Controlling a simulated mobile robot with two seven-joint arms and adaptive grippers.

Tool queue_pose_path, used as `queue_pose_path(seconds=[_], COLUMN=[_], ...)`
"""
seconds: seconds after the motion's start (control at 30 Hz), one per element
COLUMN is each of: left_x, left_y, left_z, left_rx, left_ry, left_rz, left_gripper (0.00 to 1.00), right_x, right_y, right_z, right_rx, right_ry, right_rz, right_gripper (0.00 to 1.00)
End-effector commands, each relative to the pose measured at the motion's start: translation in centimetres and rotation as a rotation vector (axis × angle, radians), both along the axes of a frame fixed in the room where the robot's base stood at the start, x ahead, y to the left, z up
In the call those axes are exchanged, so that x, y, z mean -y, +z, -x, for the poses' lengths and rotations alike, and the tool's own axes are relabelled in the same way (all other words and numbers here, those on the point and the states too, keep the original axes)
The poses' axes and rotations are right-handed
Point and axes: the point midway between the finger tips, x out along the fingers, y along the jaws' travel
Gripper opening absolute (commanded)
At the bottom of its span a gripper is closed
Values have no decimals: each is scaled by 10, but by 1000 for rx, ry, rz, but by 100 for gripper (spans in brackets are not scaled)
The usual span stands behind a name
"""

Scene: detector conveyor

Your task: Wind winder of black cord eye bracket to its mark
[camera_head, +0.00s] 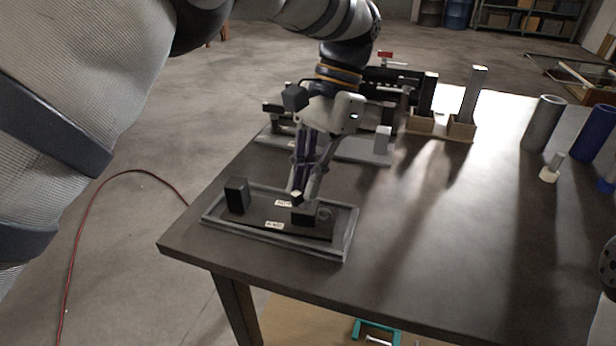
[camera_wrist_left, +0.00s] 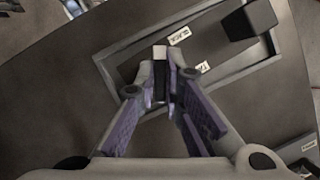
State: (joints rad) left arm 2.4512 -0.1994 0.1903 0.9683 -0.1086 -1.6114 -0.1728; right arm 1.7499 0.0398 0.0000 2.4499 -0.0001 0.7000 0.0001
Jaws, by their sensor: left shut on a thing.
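The black cord eye bracket (camera_head: 262,222) lies in a grey tray (camera_head: 347,240) at the table's near left corner. It has an upright black block (camera_head: 237,195) at its left end and a low black block (camera_head: 306,215) at its right. The upright block also shows in the left wrist view (camera_wrist_left: 248,20). My left gripper (camera_head: 296,194) reaches down over the right part of the tray. Its fingers are shut on a small dark winder with a pale end (camera_wrist_left: 159,67). The fingers hide much of the winder, and I cannot make out its mark.
Small white labels (camera_head: 274,225) lie in the tray. Behind it stands another grey fixture (camera_head: 365,150). The table's middle is clear.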

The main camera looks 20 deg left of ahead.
Motion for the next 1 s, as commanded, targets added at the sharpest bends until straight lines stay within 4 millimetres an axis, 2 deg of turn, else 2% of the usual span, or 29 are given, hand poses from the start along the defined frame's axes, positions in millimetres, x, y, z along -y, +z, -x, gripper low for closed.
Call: queue_pose_path(seconds=[1.0], left_x=[-1], left_y=[-1], left_z=[0], left_rx=[-3], left_ry=[37], left_rz=[-1], left_gripper=[0], right_x=[0], right_y=[0], right_z=[1], right_rx=[-2], right_ry=[0], right_rz=[0], right_gripper=[40])
